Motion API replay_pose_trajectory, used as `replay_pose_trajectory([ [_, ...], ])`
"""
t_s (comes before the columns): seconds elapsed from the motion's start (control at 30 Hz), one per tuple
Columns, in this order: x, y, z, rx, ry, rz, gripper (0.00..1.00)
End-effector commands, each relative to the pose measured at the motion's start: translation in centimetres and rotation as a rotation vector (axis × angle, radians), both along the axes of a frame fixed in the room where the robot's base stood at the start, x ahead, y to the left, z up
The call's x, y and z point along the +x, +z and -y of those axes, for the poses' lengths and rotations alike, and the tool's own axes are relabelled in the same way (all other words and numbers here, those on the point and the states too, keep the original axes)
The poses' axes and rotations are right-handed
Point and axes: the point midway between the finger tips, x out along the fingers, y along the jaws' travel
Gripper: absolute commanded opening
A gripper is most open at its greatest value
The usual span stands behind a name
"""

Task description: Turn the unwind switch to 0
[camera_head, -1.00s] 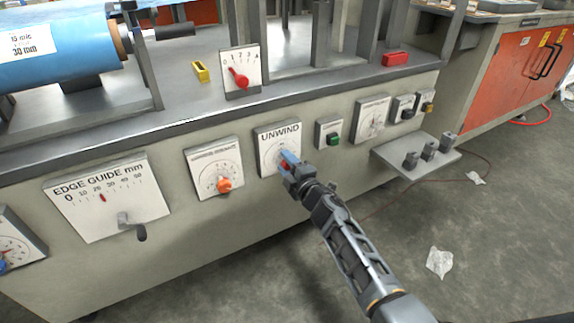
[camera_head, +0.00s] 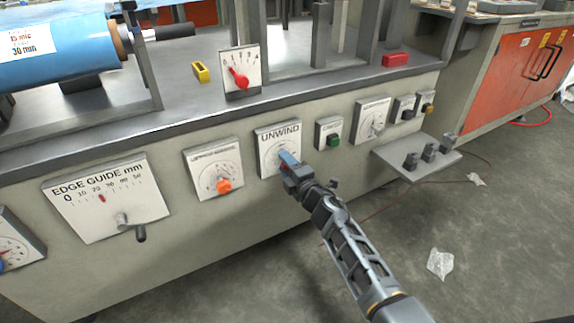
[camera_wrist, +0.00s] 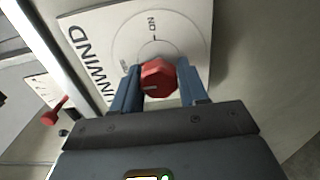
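The unwind switch is a red faceted knob (camera_wrist: 158,76) on a white panel lettered UNWIND (camera_head: 268,140). A circular dial with small marks surrounds it. In the head view my gripper (camera_head: 287,158) reaches the panel and hides most of the knob.
Left of the unwind panel is a dial with an orange knob (camera_head: 223,186), then the edge guide panel (camera_head: 105,195) with a lever. To the right are a green button (camera_head: 333,140) and another dial (camera_head: 372,120). A small shelf (camera_head: 415,160) juts out at right.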

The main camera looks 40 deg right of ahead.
Motion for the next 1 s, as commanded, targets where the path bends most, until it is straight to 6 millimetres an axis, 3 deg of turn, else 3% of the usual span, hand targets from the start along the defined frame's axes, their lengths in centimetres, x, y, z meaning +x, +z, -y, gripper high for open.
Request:
replay_pose_trajectory([
  [0.2,0.0,-0.1,-0.1,0.0,0.002,-0.001,0.64],
  [0.53,-0.5,0.0,-0.1,0.001,0.0,-0.001,0.65],
  [1.0,-6.8,-0.1,-2.0,0.002,0.001,-0.002,0.65],
])
